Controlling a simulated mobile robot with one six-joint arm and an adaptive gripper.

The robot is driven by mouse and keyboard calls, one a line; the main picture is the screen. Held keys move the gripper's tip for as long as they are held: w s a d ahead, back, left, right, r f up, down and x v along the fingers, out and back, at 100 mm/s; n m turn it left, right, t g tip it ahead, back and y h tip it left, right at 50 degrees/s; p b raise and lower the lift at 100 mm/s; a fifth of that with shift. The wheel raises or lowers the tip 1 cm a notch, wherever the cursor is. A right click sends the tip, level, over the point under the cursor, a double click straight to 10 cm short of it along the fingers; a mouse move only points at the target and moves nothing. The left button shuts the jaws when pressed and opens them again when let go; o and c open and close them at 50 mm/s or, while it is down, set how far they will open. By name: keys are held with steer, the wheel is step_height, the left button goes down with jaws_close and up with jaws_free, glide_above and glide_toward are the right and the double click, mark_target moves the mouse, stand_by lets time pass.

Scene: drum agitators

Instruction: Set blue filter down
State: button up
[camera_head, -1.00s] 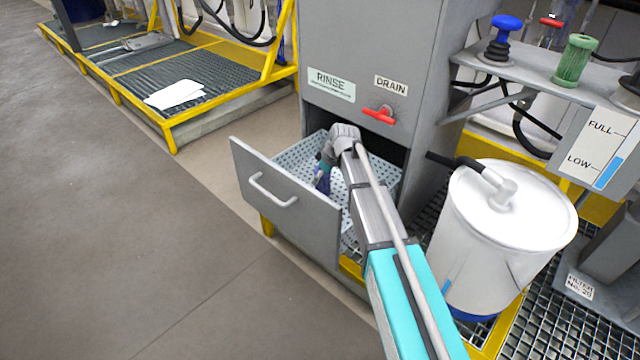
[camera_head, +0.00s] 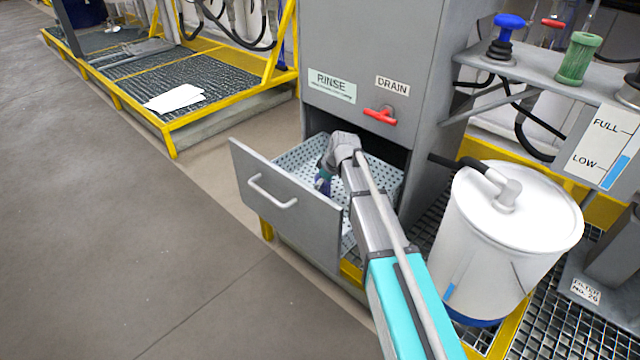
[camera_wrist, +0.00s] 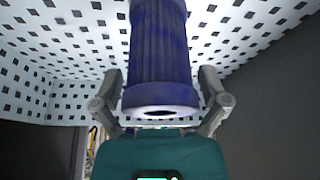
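The blue filter (camera_wrist: 160,55) is a dark blue ribbed cylinder with a flanged end and a central hole. In the wrist view it lies between my gripper's two fingers (camera_wrist: 160,82), with a narrow gap at each side, so the gripper looks open around it. The filter's far end is cut off by the picture edge. In the head view my gripper (camera_head: 323,178) reaches down into the open drawer (camera_head: 285,205) under the rinse cabinet. Only a small blue patch shows there; the arm hides most of the filter.
The drawer holds a white perforated basket (camera_head: 297,155). The grey cabinet (camera_head: 370,50) with a red drain handle (camera_head: 380,115) stands above it. A white drum (camera_head: 500,245) stands close to my arm's right. Clear floor (camera_head: 150,240) lies left of the drawer.

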steer(key=shift+r, duration=0.15)
stand_by(0.3)
steer(key=p+v, duration=0.2)
steer(key=shift+r+p, duration=0.35)
steer(key=shift+p, duration=0.05)
steer(key=p+v, duration=0.8)
steer(key=v, duration=0.1)
steer(key=shift+d, duration=0.2)
steer(key=shift+s, duration=0.1)
steer(key=shift+d, duration=0.1)
stand_by(0.5)
steer(key=s+d+m, duration=0.2)
steer(key=s+d, duration=0.1)
steer(key=s+d+m+h, duration=0.1)
steer(key=s+d, duration=0.2)
steer(key=s, duration=0.1)
steer(key=s+d+f+m+h, duration=0.1)
steer(key=s+d+m, duration=0.1)
steer(key=s+d, duration=0.2)
steer(key=shift+d+m+g, duration=0.1)
steer(key=shift+m+g, duration=0.2)
steer(key=shift+g, duration=0.1)
steer(key=s+d+m+g+h, duration=0.1)
steer(key=s+d+m+h, duration=0.1)
steer(key=s+d+m, duration=0.5)
steer(key=s+d, duration=0.2)
steer(key=s, duration=0.3)
steer(key=shift+f, duration=0.15)
